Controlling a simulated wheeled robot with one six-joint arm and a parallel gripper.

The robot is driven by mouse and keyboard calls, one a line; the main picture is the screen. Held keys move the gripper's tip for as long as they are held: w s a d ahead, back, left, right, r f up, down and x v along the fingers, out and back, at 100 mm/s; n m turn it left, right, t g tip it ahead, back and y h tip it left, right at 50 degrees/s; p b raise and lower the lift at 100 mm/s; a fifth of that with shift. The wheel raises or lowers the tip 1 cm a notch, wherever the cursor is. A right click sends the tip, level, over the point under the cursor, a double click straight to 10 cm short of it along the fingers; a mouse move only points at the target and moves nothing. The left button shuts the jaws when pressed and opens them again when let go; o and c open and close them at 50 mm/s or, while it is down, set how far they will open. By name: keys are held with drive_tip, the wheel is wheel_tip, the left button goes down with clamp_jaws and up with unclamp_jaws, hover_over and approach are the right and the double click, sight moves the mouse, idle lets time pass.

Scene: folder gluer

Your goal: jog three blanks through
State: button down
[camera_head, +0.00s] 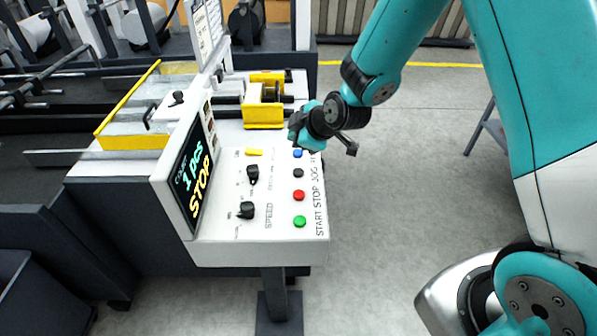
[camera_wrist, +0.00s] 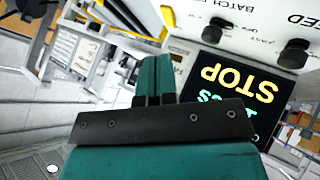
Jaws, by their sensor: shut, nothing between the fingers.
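The white control panel (camera_head: 230,225) has a column of buttons: blue (camera_head: 298,153), black (camera_head: 298,173), red (camera_head: 299,195) and green (camera_head: 299,221). Printed beside them are START by the green, STOP by the red and JOG by the black. The display (camera_head: 192,178) reads "1 pcs" and "STOP"; it shows upside down in the wrist view (camera_wrist: 235,85). My gripper (camera_head: 300,136) is at the panel's far right corner, by the blue button; contact cannot be told. Its teal fingers (camera_wrist: 153,80) are together and empty. No blanks can be made out.
Two black knobs (camera_head: 252,174) (camera_head: 247,210) and a yellow switch (camera_head: 254,152) sit left of the buttons. A yellow-framed unit (camera_head: 264,112) stands behind the panel. The yellow-edged machine bed (camera_head: 135,142) lies at left. Grey floor (camera_head: 410,150) right of the panel is open.

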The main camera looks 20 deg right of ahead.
drive_tip(key=b, duration=0.4)
hover_over(298, 172)
wheel_tip(298, 172, down, 7)
drive_tip(key=shift+r, duration=0.2)
drive_tip(key=shift+f+b, duration=0.5)
drive_tip(key=shift+f, duration=0.05)
idle(1.1)
drive_tip(key=shift+a+f+b, duration=0.1)
drive_tip(key=shift+f+b, duration=0.3)
drive_tip(key=shift+b, duration=0.15)
drive_tip(key=shift+f+b, duration=0.45)
drive_tip(key=shift+b, duration=0.05)
idle(0.5)
drive_tip(key=shift+r, duration=0.15)
drive_tip(key=shift+r+p, duration=0.5)
drive_tip(key=shift+r, duration=0.25)
drive_tip(key=shift+r+p, duration=1.5)
drive_tip(key=shift+r, duration=1)
